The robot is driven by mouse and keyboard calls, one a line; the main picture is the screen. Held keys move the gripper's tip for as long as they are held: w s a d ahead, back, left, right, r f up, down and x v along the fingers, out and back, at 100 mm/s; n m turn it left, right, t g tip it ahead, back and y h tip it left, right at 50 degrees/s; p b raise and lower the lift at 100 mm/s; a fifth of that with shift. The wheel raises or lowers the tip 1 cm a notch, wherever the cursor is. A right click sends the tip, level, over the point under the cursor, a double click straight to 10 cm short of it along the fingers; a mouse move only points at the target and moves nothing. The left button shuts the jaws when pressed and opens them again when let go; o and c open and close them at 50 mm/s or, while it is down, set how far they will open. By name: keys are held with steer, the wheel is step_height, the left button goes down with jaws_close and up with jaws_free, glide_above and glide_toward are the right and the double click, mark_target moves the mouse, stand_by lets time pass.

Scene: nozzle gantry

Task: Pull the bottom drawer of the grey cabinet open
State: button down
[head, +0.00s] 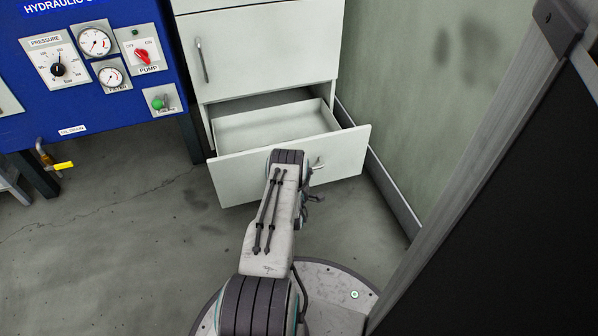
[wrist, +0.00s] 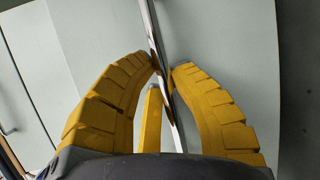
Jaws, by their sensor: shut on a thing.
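The grey cabinet (head: 262,50) stands against the wall at the top middle of the head view. Its bottom drawer (head: 345,152) is pulled well out, and its inside looks empty. My arm reaches over the drawer front and hides the middle of it, and my gripper is hidden behind the arm there. In the wrist view, my gripper's yellow fingers (wrist: 164,76) are shut on the drawer's shiny bar handle (wrist: 161,50), with the pale drawer front behind it. A small end of the handle shows in the head view (head: 318,163).
A door with a vertical handle (head: 202,60) is shut above the drawer. A blue hydraulic panel (head: 90,75) stands to the left, with a yellow-handled valve (head: 62,165) below. A wall (head: 410,100) and a dark framed panel (head: 510,200) close in on the right. Floor at left is clear.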

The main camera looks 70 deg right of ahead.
steer(key=shift+s+f, duration=0.1)
steer(key=c, duration=1.1)
jaws_free()
steer(key=shift+a, duration=0.1)
steer(key=shift+v, duration=5.95)
